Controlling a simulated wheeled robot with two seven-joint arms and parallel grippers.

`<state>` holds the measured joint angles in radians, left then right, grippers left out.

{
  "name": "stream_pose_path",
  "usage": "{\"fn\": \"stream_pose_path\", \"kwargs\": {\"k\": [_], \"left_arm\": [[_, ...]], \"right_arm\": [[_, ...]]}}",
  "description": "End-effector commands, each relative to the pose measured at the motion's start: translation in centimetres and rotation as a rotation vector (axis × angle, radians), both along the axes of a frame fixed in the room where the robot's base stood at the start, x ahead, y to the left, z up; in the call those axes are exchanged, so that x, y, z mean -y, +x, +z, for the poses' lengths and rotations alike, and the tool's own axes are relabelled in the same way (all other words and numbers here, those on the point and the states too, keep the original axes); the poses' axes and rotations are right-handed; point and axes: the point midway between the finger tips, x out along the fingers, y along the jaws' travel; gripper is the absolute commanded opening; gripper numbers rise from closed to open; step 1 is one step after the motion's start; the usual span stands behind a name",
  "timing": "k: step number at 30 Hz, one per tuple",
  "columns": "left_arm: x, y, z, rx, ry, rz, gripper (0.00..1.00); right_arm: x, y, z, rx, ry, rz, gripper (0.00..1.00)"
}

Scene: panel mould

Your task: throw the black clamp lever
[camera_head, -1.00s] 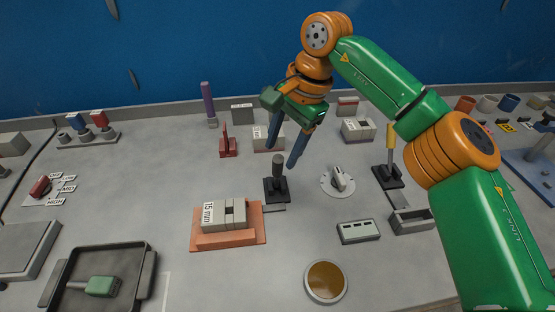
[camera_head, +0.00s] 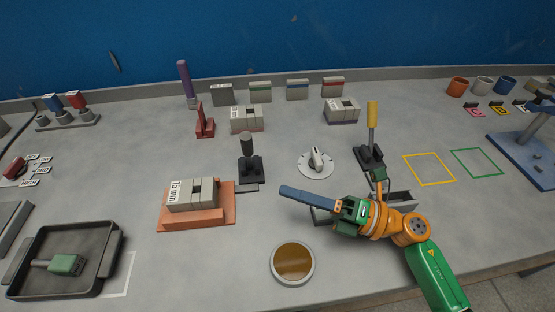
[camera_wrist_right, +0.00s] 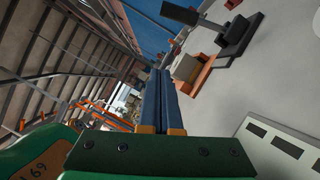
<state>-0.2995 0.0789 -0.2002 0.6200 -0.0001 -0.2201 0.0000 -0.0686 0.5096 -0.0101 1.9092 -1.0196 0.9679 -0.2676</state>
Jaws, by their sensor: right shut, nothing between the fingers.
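The black clamp lever (camera_head: 247,146) stands upright on its black base, right of the orange plate with the 15 mm block. In the right wrist view the lever's handle (camera_wrist_right: 180,14) and base show at the top. My right gripper (camera_head: 287,191) is shut and empty. Its blue fingers lie together, pointing left, to the front right of the lever and apart from it. In the right wrist view the closed fingers (camera_wrist_right: 160,88) point up the middle. My left gripper is not in view.
A 15 mm block (camera_head: 192,196) sits on an orange plate (camera_head: 225,212). A white dial (camera_head: 317,160) and a yellow-handled lever (camera_head: 372,130) stand right of the black lever. A round amber dish (camera_head: 292,262) is in front. A dark tray (camera_head: 105,240) lies front left.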

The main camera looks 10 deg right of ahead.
Motion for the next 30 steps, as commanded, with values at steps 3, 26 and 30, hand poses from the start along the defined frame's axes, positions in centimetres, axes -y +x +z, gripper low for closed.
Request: {"fn": "stream_pose_path", "kwargs": {"k": [3, 26, 30], "left_arm": [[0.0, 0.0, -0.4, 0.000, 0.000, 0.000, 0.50], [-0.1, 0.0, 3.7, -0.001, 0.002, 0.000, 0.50], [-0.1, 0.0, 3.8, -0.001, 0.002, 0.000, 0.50]], "right_arm": [[2.8, -0.9, -0.9, -0.152, 0.072, -0.099, 0.00], [-5.2, 6.6, 1.4, -0.197, 0.098, -0.130, 0.00], [-5.4, 7.8, 1.5, -0.197, 0.098, -0.130, 0.00]]}}
